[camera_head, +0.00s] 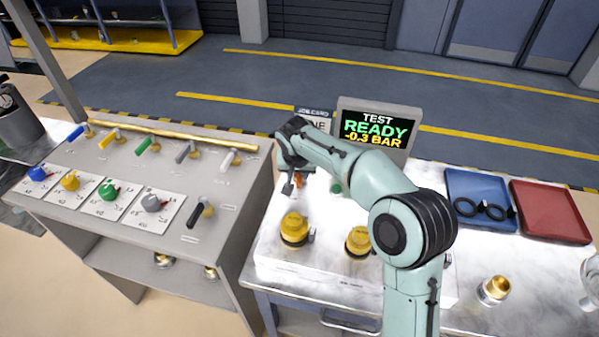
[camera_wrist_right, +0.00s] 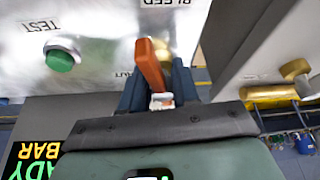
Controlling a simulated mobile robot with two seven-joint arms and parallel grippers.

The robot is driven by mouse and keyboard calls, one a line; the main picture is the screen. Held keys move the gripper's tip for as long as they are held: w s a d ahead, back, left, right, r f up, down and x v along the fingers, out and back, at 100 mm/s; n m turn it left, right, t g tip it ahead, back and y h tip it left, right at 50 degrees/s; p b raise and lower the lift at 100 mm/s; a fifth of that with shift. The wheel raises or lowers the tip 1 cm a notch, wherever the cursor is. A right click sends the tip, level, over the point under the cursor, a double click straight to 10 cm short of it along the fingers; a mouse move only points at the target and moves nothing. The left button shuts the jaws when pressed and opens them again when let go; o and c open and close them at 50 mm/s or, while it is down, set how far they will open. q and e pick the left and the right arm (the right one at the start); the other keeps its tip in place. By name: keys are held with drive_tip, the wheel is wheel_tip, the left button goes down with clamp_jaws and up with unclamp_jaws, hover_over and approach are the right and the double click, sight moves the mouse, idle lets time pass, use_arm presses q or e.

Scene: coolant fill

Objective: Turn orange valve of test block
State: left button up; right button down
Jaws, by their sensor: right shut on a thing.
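The orange valve handle (camera_wrist_right: 151,66) belongs to the white test block (camera_head: 268,246). In the right wrist view it stands between my two dark fingers, beside the "BLEED" label. In the head view only a small bit of orange (camera_head: 298,181) shows under my wrist. My right gripper (camera_head: 291,183) reaches down at the block's back left and is shut on the handle; it also shows in the right wrist view (camera_wrist_right: 156,85). The valve's base is partly hidden by the gripper. My left gripper is in neither view.
A green TEST button (camera_wrist_right: 60,56) is beside the valve. A display (camera_head: 376,130) behind reads "TEST READY -0.3 BAR". Two yellow caps (camera_head: 294,228) stand on the block's front. A grey valve panel (camera_head: 228,215) is close at left. Blue (camera_head: 470,220) and red (camera_head: 550,212) trays lie right.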

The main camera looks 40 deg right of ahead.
drive_tip(key=shift+w+m, duration=0.15)
drive_tip(key=shift+m, duration=0.45)
drive_tip(key=shift+r+m, duration=0.1)
drive_tip(key=shift+m, duration=0.2)
drive_tip(key=c, duration=0.9)
unclamp_jaws()
drive_tip(key=shift+a, duration=0.1)
drive_tip(key=v, duration=0.6)
drive_tip(key=p+v, duration=0.1)
drive_tip(key=v, duration=0.6)
drive_tip(key=shift+w+a+r, duration=0.15)
drive_tip(key=shift+w+a, duration=0.05)
drive_tip(key=shift+a, duration=0.05)
